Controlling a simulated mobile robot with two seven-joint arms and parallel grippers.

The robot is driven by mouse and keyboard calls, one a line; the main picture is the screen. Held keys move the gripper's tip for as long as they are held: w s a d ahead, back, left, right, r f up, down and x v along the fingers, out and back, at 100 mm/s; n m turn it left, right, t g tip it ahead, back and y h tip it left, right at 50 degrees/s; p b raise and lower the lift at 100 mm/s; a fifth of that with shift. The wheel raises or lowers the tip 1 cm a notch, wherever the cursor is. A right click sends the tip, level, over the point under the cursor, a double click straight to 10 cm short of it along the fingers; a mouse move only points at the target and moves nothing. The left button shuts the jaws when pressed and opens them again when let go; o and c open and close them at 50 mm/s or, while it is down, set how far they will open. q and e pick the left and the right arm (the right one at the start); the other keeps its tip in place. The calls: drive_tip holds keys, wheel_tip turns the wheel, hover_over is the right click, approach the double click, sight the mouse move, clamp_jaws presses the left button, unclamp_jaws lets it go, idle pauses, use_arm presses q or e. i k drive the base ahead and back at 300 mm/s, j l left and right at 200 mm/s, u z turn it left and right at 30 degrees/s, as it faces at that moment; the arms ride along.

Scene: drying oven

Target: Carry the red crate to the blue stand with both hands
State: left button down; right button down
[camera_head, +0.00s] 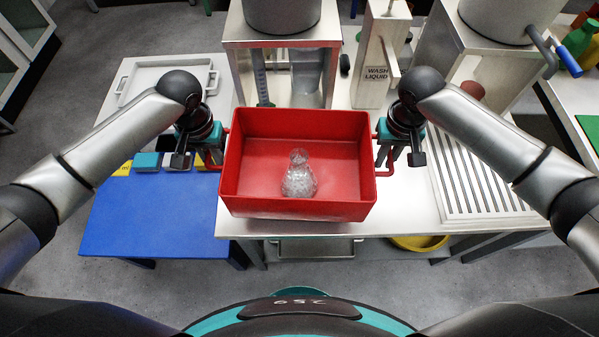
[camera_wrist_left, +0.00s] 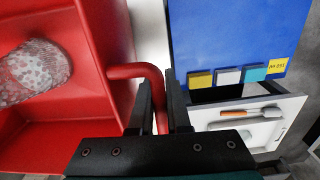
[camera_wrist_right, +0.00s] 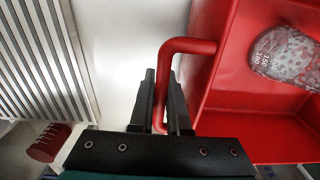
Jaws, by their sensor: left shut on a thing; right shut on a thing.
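The red crate (camera_head: 255,207) is in the middle of the head view, with a clear glass flask (camera_head: 299,176) standing inside it. My left gripper (camera_head: 213,158) is shut on the crate's left handle, which also shows between the fingers in the left wrist view (camera_wrist_left: 150,72). My right gripper (camera_head: 384,158) is shut on the right handle, which shows between the fingers in the right wrist view (camera_wrist_right: 185,46). The crate is in front of the white bench; its height above the bench is hard to tell. The blue stand (camera_head: 150,215) is to the crate's left, its top clear in front.
Coloured blocks (camera_head: 147,161) line the stand's back edge. A grey tray (camera_head: 165,75) lies behind it. A metal stand with a pot (camera_head: 283,14) and a wash liquid holder (camera_head: 376,80) are behind the crate. A slatted drainer (camera_head: 480,180) lies to the right.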

sight(152, 216)
drive_tip(key=j, duration=1.2)
drive_tip(key=j+u, duration=0.1)
drive_tip(key=j, duration=1.1)
drive_tip(key=i, duration=0.05)
